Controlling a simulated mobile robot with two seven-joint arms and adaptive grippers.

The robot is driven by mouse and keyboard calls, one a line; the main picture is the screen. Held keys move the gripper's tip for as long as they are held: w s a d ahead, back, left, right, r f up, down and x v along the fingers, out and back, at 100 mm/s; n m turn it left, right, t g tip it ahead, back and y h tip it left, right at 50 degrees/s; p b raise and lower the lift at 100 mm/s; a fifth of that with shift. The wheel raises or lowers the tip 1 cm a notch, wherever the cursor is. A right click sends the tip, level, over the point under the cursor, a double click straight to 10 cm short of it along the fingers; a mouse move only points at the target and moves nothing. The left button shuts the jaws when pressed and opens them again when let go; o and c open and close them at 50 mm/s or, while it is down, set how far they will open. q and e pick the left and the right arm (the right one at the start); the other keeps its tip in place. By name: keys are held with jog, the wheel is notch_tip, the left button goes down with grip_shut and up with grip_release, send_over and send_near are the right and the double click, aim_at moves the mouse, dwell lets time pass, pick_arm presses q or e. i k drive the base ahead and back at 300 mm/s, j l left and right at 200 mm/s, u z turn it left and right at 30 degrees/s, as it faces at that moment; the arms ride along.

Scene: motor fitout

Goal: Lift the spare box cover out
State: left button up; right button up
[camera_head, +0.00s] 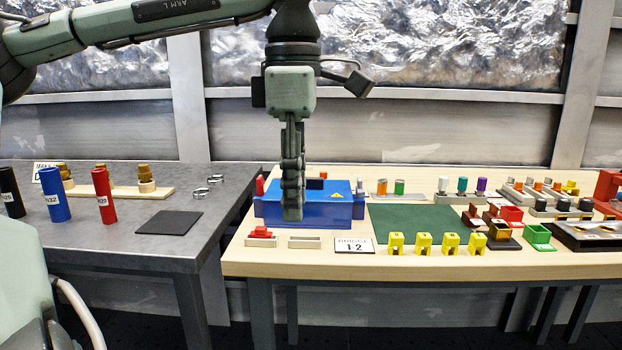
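A blue box (338,207) sits on the left part of the wooden table. Its top is blue, with a black block (316,184) and a yellow warning triangle on it. I cannot tell from here where the cover ends and the box begins. My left gripper (293,212) points straight down at the box's left half and hides part of its top and front. Its fingers are seen edge-on, so their gap does not show, and whether they touch the box is unclear. My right gripper is out of view.
Small holders (305,242), a sign (354,247) and several yellow pieces (424,243) line the front edge. A green mat (415,224) right of the box is mostly bare. Colored cylinders stand behind it. A grey table (150,246) with tubes stands left, across a gap.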

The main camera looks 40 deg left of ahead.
aim_at(317, 189)
jog(key=i+j, duration=0.4)
jog(key=j, duration=0.15)
jog(key=i+j, duration=0.45)
